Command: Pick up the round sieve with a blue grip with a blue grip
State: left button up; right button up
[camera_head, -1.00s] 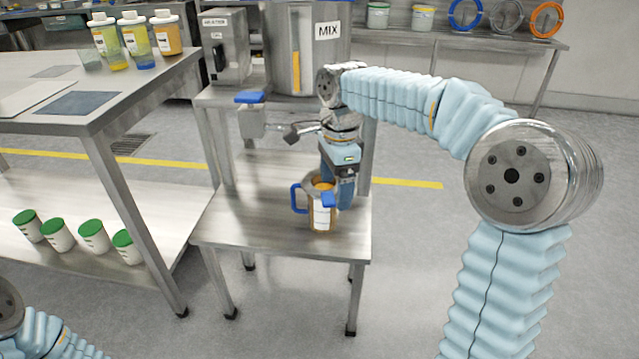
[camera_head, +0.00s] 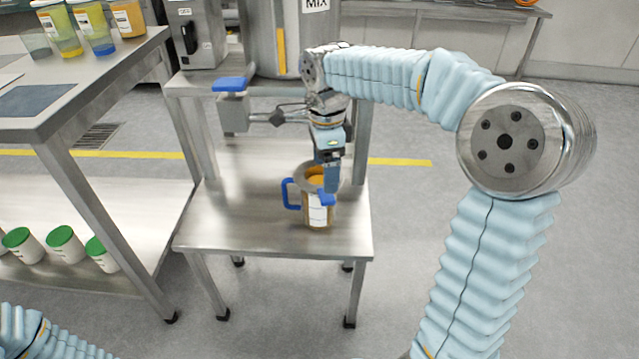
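A metal jug (camera_head: 318,212) with a blue side handle (camera_head: 288,194) and a white label stands on the low steel table. A grey round rim (camera_head: 306,176) with orange inside shows at its top. It looks like the round sieve, but part of it is behind my gripper. A short blue grip (camera_head: 327,198) sticks out at the front, over the jug's upper side. My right gripper (camera_head: 332,187) points down at the rim's right side, just above the blue grip. Its finger gap is too small to tell, and contact is unclear. My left gripper is out of view.
The low steel table (camera_head: 230,228) is bare around the jug. A valve with a blue top (camera_head: 229,84) and a mixing tank (camera_head: 277,40) stand behind.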

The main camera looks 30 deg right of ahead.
notch_tip(320, 180, down, 6)
jog(key=shift+r+b, duration=0.25)
jog(key=shift+b, duration=0.05)
jog(key=shift+c, duration=0.4)
jog(key=c, duration=0.9)
jog(key=shift+r, duration=0.15)
